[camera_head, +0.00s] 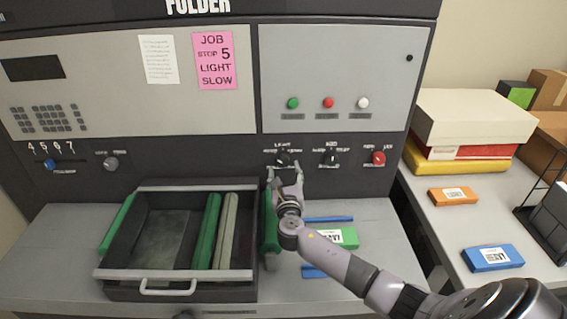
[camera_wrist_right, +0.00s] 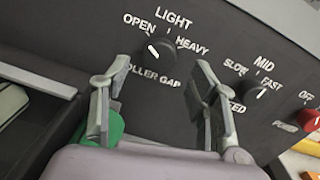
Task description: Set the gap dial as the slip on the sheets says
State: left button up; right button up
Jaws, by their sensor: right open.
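The roller gap dial (camera_head: 283,159) is a black knob on the machine's dark front, marked OPEN, LIGHT and HEAVY. In the right wrist view the dial (camera_wrist_right: 160,48) has its white mark on the left, on the OPEN side. My right gripper (camera_head: 284,174) is open just in front of it, fingers spread to either side; contact is not visible. A green pack (camera_head: 346,238) lies between blue rails below; its white label is partly hidden by my arm and seems to end in "AVY". A pink note (camera_head: 214,60) reads JOB, STOP 5, LIGHT, SLOW. My left gripper is out of view.
The speed dial (camera_head: 331,160) and a red knob (camera_head: 378,158) are right of the gap dial. A drawer (camera_head: 148,189) with green and grey rollers stands left, another green roller (camera_head: 269,228) beside my gripper. Orange (camera_head: 440,196) and blue (camera_head: 480,260) packs lie on the right table.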

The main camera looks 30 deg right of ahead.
aim_at(283, 163)
jog(key=shift+x, duration=2.35)
jog(key=shift+c, duration=0.5)
jog(key=c, duration=1.1)
